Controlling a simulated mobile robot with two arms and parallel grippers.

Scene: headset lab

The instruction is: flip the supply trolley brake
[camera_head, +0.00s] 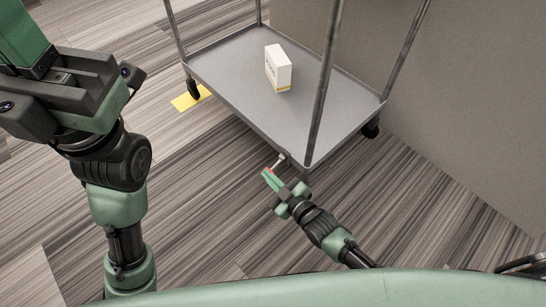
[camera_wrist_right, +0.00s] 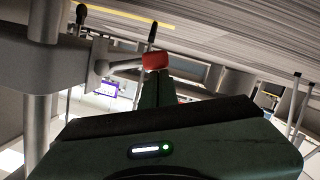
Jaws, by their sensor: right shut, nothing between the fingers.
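The supply trolley (camera_head: 225,93) is a grey metal shelf with upright posts and dark casters. Its brake lever (camera_head: 281,159) is a short grey arm at the near edge, left of the near corner post. In the right wrist view the lever (camera_wrist_right: 122,64) ends in a red tip (camera_wrist_right: 156,61). My right gripper (camera_head: 273,177) is shut and empty beside the red tip. In the right wrist view its fingers (camera_wrist_right: 156,82) lie just below the tip; I cannot tell whether they touch it.
A white box (camera_head: 277,68) stands on the trolley shelf. A yellow floor marking (camera_head: 191,100) lies by the left caster. A grey wall or partition (camera_head: 470,110) is close on the right. The floor left of the trolley is clear.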

